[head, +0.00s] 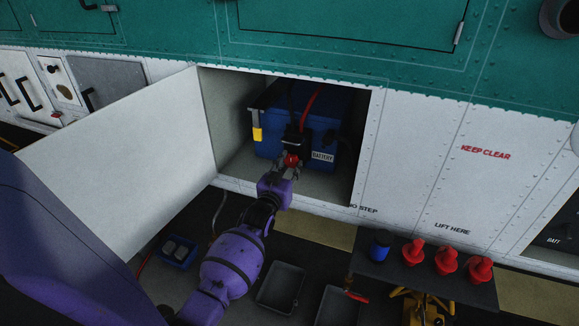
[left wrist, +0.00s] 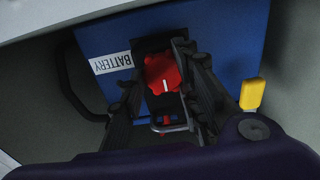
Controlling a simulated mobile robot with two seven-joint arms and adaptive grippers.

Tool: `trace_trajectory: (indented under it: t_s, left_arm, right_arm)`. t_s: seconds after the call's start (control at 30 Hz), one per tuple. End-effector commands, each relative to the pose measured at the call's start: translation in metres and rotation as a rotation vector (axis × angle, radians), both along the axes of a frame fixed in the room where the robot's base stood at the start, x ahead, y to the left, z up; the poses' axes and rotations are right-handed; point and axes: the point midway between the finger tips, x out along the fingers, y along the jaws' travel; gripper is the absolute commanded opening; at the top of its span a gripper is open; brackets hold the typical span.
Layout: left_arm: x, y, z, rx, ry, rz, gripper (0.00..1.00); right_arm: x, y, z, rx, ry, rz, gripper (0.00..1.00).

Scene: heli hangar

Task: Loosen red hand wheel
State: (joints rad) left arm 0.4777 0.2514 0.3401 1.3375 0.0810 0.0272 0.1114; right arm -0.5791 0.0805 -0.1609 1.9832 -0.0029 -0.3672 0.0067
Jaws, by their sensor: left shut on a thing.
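The red hand wheel (head: 291,160) is on a black connector (head: 296,141) at the front of the blue battery (head: 267,135), inside the open bay of the aircraft. In the left wrist view the red wheel (left wrist: 163,74) sits between the two dark fingers and carries a white mark. My left gripper (head: 290,168) reaches into the bay and is shut on the wheel; in the left wrist view its fingers (left wrist: 165,90) flank the wheel on both sides. The wheel is partly hidden by the gripper in the head view. My right gripper is not in view.
The white bay door (head: 120,160) stands open at the left. A yellow tag (head: 257,135) hangs at the battery's left. A dark table (head: 405,275) with red caps (head: 446,261) and a blue container (head: 379,246) stands below right. Trays (head: 281,287) lie on the floor.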

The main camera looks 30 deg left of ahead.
Motion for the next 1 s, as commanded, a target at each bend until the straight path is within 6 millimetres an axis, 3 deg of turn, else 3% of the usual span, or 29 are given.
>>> trace_trajectory:
  t_s: [0.23, 0.27, 0.37, 0.87, 1.0]
  left_arm:
    - [0.0011, -0.0071, -0.0049, -0.008, 0.007, -0.008, 0.04]
    - [0.0011, -0.0071, -0.0048, -0.008, 0.007, -0.008, 0.32]
    - [0.0011, -0.0071, -0.0046, -0.007, 0.006, -0.008, 0.44]
    - [0.0001, -0.0028, -0.0024, -0.002, 0.004, -0.004, 0.44]
    - [-0.0081, -0.0043, -0.003, -0.002, 0.004, -0.003, 0.44]
  right_arm:
    - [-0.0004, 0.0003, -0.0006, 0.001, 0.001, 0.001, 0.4]
    - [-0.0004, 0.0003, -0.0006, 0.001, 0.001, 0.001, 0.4]
    - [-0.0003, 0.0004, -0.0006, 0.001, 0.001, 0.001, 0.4]
    - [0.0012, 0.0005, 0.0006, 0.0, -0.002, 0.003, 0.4]
    - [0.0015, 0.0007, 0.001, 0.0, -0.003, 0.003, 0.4]
